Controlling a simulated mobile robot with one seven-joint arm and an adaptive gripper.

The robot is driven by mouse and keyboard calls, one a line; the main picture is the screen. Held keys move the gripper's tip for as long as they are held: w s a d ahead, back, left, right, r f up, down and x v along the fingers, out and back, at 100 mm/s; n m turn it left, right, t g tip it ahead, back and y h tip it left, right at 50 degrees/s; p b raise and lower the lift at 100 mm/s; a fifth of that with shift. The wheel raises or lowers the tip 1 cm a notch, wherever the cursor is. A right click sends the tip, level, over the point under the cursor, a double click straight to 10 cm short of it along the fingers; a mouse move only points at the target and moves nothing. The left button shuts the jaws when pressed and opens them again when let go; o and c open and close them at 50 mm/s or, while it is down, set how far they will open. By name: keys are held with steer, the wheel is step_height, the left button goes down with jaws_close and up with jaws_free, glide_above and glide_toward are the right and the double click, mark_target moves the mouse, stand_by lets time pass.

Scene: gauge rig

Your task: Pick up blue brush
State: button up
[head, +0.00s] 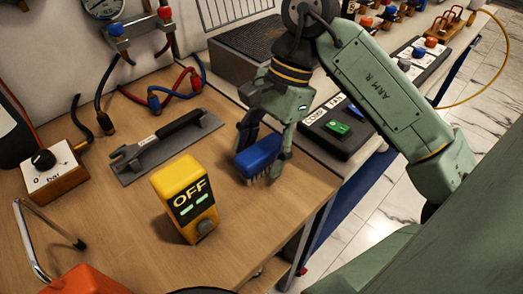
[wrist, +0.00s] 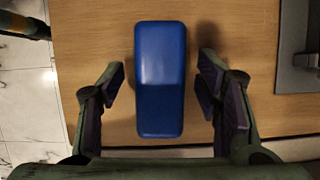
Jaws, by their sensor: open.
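The blue brush (head: 259,156) lies bristles down on the wooden table, near its right edge in the head view. In the wrist view the brush (wrist: 160,80) is a blue block with rounded corners, upright in the picture. My gripper (head: 263,165) is open around it, with one finger on each side. In the wrist view my gripper (wrist: 162,90) shows a gap between each finger and the brush. The brush's bristles show only in the head view, under the blue body.
A yellow OFF box (head: 187,198) stands left of the brush. A grey trowel-like tool (head: 166,146) lies behind it. A black switch box with a green button (head: 339,130) stands to the right. The wooden table (head: 132,212) has bare room around the yellow box.

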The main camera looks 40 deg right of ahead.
steer(key=shift+c, duration=0.4)
steer(key=c, duration=1.2)
